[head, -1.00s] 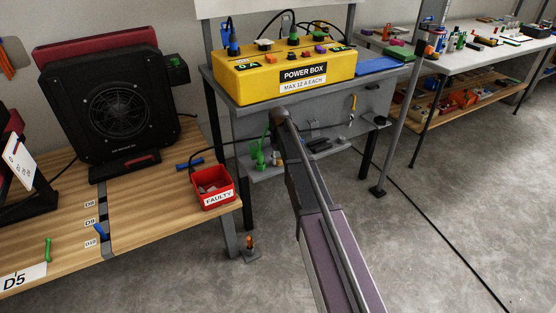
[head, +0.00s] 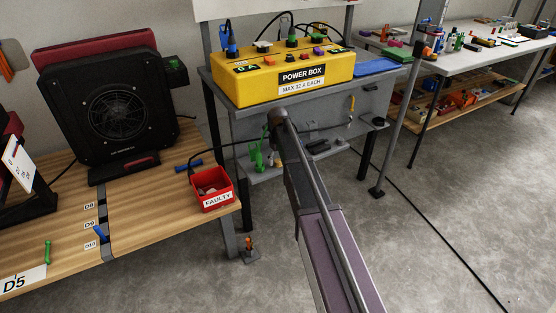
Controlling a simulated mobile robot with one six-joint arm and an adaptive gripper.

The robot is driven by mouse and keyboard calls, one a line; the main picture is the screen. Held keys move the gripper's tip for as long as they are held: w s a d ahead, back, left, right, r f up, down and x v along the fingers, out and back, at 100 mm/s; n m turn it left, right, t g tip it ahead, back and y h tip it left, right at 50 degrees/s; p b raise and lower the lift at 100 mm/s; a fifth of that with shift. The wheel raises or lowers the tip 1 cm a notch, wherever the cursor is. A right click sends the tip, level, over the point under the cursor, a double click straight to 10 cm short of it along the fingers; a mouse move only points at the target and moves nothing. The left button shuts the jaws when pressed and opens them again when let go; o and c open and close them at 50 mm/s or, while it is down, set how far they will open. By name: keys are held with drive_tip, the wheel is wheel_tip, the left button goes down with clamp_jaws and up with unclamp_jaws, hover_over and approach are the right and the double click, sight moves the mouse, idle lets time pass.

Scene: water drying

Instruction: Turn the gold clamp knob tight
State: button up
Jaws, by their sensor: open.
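I cannot make out the gold clamp knob for certain in the head view. A small yellow part (head: 351,104) shows on the grey panel under the power box, too small to identify. My arm rises from the bottom of the picture to a rounded dark joint in front of the grey stand, covering part of its panel and shelf. I cannot make out my gripper or its fingers.
The yellow power box (head: 285,84) stands on a grey stand with a lower shelf (head: 290,166). Green items (head: 257,157) are on that shelf. A red FAULTY bin (head: 212,189) and a black fan (head: 117,108) stand on the wooden bench. The floor at right is mostly clear.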

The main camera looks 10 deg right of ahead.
sight(278, 161)
wheel_tip(278, 161, up, 2)
drive_tip(key=n+p, duration=0.1)
drive_tip(key=n, duration=0.3)
drive_tip(key=shift+p, duration=0.35)
wheel_tip(278, 161, up, 2)
drive_tip(key=n+p, duration=0.2)
drive_tip(key=n, duration=0.4)
drive_tip(key=r+n+p, duration=0.1)
drive_tip(key=n, duration=0.2)
drive_tip(key=shift+r+p, duration=0.3)
drive_tip(key=n, duration=0.1)
drive_tip(key=r+n+p, duration=0.1)
drive_tip(key=n, duration=0.2)
drive_tip(key=shift+r+n+p, duration=0.3)
drive_tip(key=n, duration=0.1)
drive_tip(key=r+n+p, duration=0.1)
drive_tip(key=n, duration=0.2)
drive_tip(key=shift+r+p, duration=0.25)
drive_tip(key=shift+p, duration=0.05)
wheel_tip(278, 161, up, 4)
drive_tip(key=n+p, duration=0.1)
drive_tip(key=n, duration=0.3)
drive_tip(key=n+p, duration=0.2)
drive_tip(key=n, duration=0.2)
drive_tip(key=n+p, duration=0.1)
drive_tip(key=n, duration=0.3)
drive_tip(key=shift+r+n, duration=0.25)
drive_tip(key=shift+n, duration=0.15)
drive_tip(key=shift+f, duration=0.2)
